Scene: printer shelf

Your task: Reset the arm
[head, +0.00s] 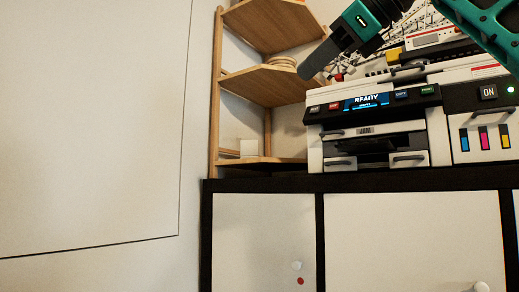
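My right arm, teal and black, comes in at the upper right. My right gripper (316,62) is in front of the upper part of the printer and the shelf beside it. It points down and left, and its dark fingers show from the side as one shape, so I cannot tell whether they are open or shut. I see no object held at the tip. My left gripper is not in view. The printer (437,135) stands on the black-edged cabinet top, and its lit screen (366,102) reads READY.
A white cabinet (410,240) with black frame is below. The wall at left is bare, with open room before it.

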